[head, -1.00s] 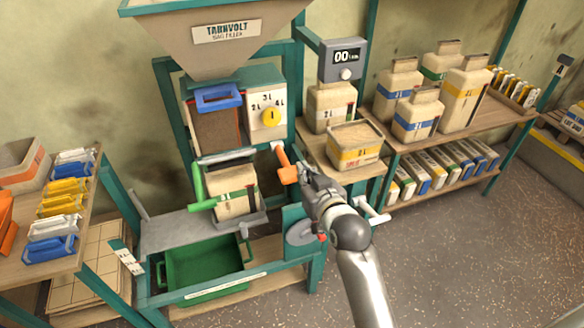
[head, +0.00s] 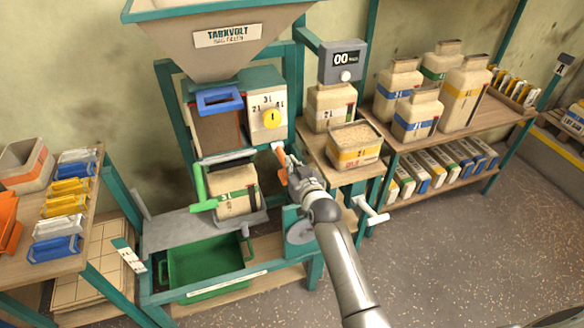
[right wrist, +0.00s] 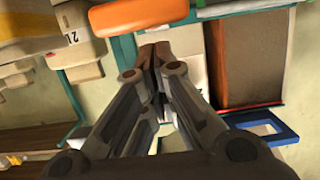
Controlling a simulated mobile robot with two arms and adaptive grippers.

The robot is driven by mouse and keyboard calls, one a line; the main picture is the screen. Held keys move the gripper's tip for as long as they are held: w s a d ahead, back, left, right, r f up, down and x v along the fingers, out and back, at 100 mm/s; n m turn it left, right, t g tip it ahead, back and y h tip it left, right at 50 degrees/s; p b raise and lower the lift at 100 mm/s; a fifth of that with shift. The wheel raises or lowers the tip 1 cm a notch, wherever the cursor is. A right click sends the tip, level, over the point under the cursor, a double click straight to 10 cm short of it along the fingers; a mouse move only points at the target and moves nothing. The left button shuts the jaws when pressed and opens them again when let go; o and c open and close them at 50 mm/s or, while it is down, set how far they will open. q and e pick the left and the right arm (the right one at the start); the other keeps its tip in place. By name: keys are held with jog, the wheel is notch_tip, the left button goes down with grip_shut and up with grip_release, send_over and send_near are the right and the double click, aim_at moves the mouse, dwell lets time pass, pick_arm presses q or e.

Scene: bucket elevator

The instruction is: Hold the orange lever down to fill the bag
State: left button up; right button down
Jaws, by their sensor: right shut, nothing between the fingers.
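The orange lever (head: 281,166) sticks out at the right side of the filling machine, partly hidden by my right gripper (head: 291,170). In the right wrist view the lever's orange end (right wrist: 138,17) lies just beyond the right gripper's fingertips (right wrist: 154,58). The fingers are shut with nothing between them; I cannot tell whether they touch the lever. The cream bag (head: 236,195) with a green band stands under the machine's spout, beside a green handle (head: 200,187). My left gripper is not in view.
A grey display (head: 345,60) reads 00. A green crate (head: 205,265) sits low in front. A grain-filled tub (head: 355,148) stands close right of my gripper. Shelves flank both sides.

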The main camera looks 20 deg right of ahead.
jog(key=shift+f, duration=0.4)
jog(key=shift+f, duration=0.1)
